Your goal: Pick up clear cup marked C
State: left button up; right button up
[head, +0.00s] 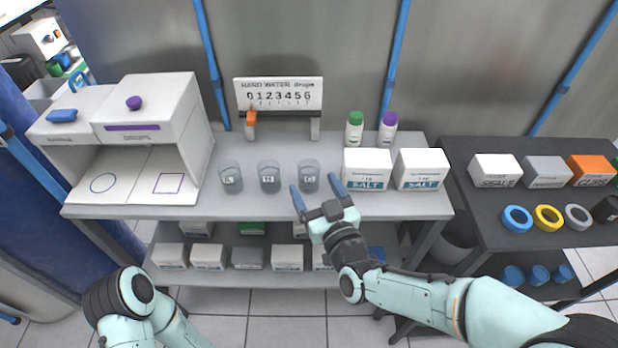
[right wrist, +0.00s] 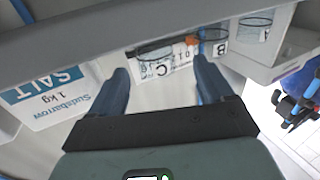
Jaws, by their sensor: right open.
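The clear cup marked C (head: 309,171) stands upright on the grey shelf top, the rightmost of three clear cups in the head view. In the right wrist view the cup (right wrist: 155,70) shows its C label just beyond the fingertips, roughly between them. My right gripper (head: 316,187) is open and empty, with its blue fingers pointing at the cup from the front. Whether the fingertips flank the cup or stop short of it is hard to tell. Part of my left arm shows at the lower left; its gripper is out of view.
The middle cup (head: 269,177) and left cup (head: 231,177) stand left of cup C. A salt box (head: 366,170) stands close on its right, with another salt box (head: 421,170) beyond. A number sign (head: 279,95) stands behind. A white cabinet (head: 150,110) occupies the left end.

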aim_at(313, 179)
jog(key=shift+d+x, duration=0.1)
jog(key=shift+x, duration=1.25)
jog(key=shift+d+x, duration=0.15)
jog(key=shift+x, duration=1.25)
jog(key=shift+r, duration=0.15)
jog(key=c, duration=1)
